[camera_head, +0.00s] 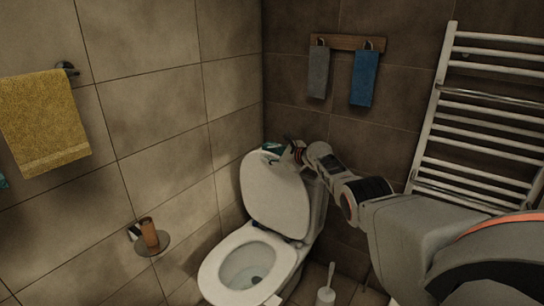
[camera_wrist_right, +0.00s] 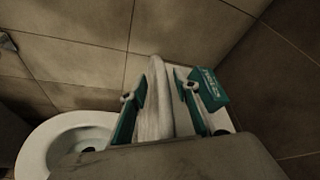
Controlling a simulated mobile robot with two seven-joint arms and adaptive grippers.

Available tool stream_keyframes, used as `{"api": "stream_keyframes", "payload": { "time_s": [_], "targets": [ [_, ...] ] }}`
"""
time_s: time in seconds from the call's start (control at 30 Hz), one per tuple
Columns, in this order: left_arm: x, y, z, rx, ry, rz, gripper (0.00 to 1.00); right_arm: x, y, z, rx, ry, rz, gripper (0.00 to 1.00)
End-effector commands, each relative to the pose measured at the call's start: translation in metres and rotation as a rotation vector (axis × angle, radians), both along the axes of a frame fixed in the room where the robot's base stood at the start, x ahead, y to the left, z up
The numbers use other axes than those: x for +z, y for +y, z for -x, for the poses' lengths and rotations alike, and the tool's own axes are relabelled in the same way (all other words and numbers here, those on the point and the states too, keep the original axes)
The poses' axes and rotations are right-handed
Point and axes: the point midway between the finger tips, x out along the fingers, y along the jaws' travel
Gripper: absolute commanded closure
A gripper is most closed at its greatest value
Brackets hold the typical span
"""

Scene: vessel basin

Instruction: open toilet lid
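The white toilet lid (camera_head: 273,193) stands raised, leaning back against the cistern of the toilet (camera_head: 228,282). The bowl opening faces up, uncovered. My right gripper (camera_head: 293,153) is at the lid's top edge in the head view. In the right wrist view, the teal fingers of this gripper (camera_wrist_right: 160,100) are spread on either side of the lid (camera_wrist_right: 155,110), which stands on edge between them. A gap shows on the right finger's side; contact on the left side is unclear. My left gripper is not in view.
A teal box (camera_wrist_right: 208,88) lies on the cistern close beside the right finger. A towel radiator (camera_head: 485,120) is on the right wall. A toilet brush (camera_head: 325,296) stands right of the toilet. A small round shelf (camera_head: 153,243) projects from the left wall.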

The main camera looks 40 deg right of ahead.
Motion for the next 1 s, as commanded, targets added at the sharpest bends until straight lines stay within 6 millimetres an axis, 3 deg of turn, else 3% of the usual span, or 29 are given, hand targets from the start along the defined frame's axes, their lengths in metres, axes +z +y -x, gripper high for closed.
{"api": "stream_keyframes", "payload": {
  "time_s": [0.57,1.0],
  "targets": [
    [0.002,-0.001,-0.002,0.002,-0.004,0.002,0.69,0.007,-0.003,0.023,0.002,0.001,0.005,0.69],
    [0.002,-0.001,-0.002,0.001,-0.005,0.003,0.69,0.022,-0.010,0.067,0.001,0.002,0.005,0.69]
  ]
}}
